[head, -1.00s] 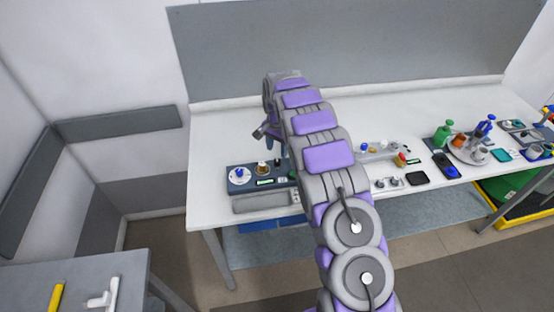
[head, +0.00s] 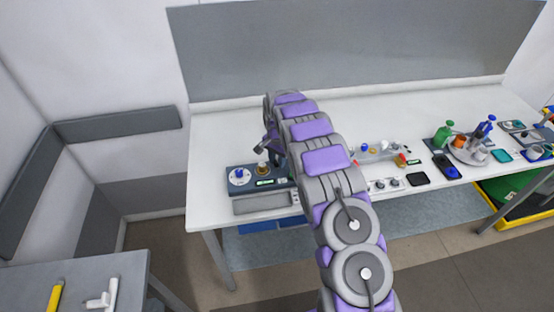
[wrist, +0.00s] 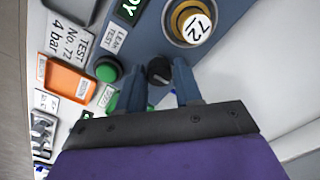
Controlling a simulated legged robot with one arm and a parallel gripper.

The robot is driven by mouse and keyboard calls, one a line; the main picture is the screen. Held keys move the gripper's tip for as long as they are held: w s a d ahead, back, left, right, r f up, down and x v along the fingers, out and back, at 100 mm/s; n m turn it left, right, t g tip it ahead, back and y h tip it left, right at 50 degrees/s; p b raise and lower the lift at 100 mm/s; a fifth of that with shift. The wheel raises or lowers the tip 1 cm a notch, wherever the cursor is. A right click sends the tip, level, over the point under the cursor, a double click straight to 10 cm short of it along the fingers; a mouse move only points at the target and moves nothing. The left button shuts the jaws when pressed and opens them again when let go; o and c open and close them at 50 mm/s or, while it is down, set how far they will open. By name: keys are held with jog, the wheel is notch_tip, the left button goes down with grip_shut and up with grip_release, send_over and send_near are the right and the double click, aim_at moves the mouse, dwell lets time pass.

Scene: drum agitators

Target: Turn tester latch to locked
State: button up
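The tester is a blue-grey panel (head: 229,187) at the left front of the white bench in the head view. In the wrist view it carries a brass fitting with a cap marked 72 (wrist: 192,22), a green button (wrist: 108,70) and a small black knob (wrist: 158,70), which looks like the latch. My gripper (wrist: 160,76) is open, with its two blue-grey fingers left and right of the black knob. I cannot tell whether they touch it. In the head view my gripper (head: 266,150) is above the panel, partly hidden by my arm.
A label reading TEST No. 72 4 bar (wrist: 68,40) and an orange tray (wrist: 68,78) lie left in the wrist view. A black phone-like device (head: 446,166) and green bottle (head: 443,136) stand further right on the bench. The bench (head: 225,125) behind the tester is clear.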

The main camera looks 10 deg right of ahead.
grip_shut()
jog(key=n+p, duration=0.1)
jog(key=n, duration=0.3)
jog(key=shift+r+n+p, duration=0.1)
jog(key=shift+n+p, duration=0.25)
jog(key=shift+n, duration=0.05)
jog(key=n+p, duration=0.1)
jog(key=n, duration=0.3)
jog(key=n+p, duration=0.1)
jog(key=n, duration=0.4)
jog(key=shift+w+n+p, duration=0.1)
jog(key=shift+n+p, duration=0.55)
jog(key=shift+n, duration=1.45)
